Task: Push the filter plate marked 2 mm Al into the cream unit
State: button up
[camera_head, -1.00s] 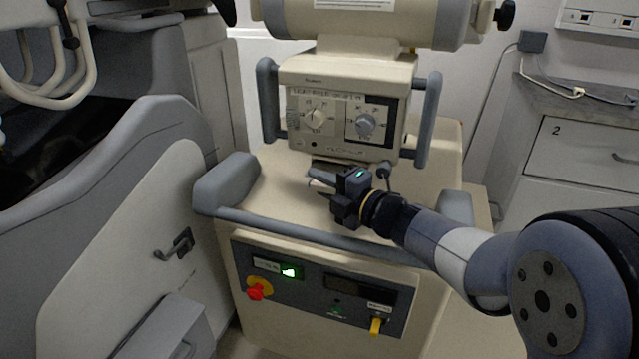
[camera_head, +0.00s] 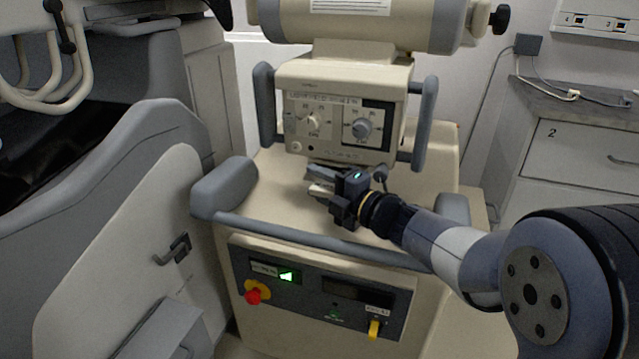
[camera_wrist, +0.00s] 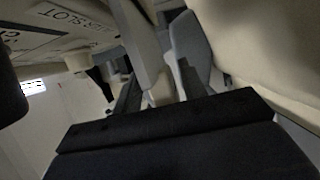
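The cream unit (camera_head: 340,78) stands on the cart, with two knobs on its front panel. My gripper (camera_head: 322,185) is just below the unit's lower front edge, over the cart top. A thin grey piece under that edge (camera_head: 320,173) looks like the filter plate, but its 2 mm Al mark cannot be read. In the wrist view, the unit's underside carries a slot label (camera_wrist: 85,20), and a pale grey slab (camera_wrist: 138,45) shows beyond my gripper (camera_wrist: 160,85). My fingers appear apart; I cannot tell whether they touch the slab.
Grey handles (camera_head: 265,105) flank the unit. A grey rail (camera_head: 320,243) runs along the cart's front, above a panel with a red button (camera_head: 253,296).

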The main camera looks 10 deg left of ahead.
jog(key=s, duration=0.5)
jog(key=w+p, duration=0.2)
jog(key=w, duration=0.3)
jog(key=shift+w+r, duration=0.1)
jog(key=s, duration=1.1)
jog(key=shift+s+a, duration=0.15)
jog(key=shift+a, duration=0.3)
jog(key=shift+c, duration=0.6)
